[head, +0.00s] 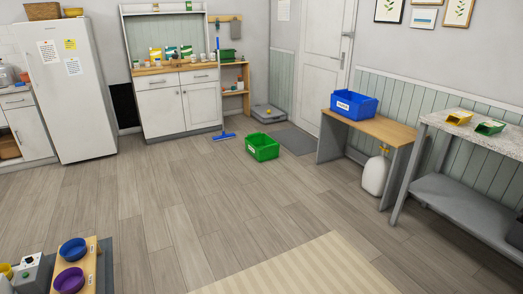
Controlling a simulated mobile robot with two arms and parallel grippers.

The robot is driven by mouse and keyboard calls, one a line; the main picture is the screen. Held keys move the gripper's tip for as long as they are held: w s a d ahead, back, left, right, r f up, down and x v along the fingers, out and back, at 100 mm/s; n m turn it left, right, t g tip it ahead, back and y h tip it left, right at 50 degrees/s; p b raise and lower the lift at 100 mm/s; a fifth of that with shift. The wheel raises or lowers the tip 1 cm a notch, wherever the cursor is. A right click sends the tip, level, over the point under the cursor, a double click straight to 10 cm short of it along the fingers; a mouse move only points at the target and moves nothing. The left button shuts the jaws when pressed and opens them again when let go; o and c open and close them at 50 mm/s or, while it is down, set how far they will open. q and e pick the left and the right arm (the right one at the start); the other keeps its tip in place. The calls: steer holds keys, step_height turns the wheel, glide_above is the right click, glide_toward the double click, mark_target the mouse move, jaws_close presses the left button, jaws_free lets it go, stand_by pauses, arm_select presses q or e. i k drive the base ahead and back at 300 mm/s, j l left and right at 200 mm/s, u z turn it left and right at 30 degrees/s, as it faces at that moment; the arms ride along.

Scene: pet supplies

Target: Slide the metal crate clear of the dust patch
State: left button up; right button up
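I cannot make out a metal crate or a dust patch in the head view. A low grey box-like thing (268,113) lies on the floor by the far wall, left of the door; it is too small to tell what it is. Neither of my grippers shows in the view.
A green bin (262,148) stands on the open wood floor near a blue broom (222,136) and a grey mat (295,141). A blue bin (353,105) sits on a wooden bench (385,127). A striped rug (305,270) lies in front. The middle floor is clear.

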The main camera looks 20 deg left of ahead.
mark_target(260, 146)
steer(key=i+j+u, duration=0.3)
steer(key=i, duration=0.55)
steer(key=i+u, duration=0.3)
steer(key=i, duration=0.5)
steer(key=i+l+u, duration=0.3)
steer(key=i, duration=0.55)
steer(key=i+j, duration=0.2)
steer(key=i, duration=0.7)
steer(key=i+j+u, duration=0.1)
steer(key=i, duration=0.8)
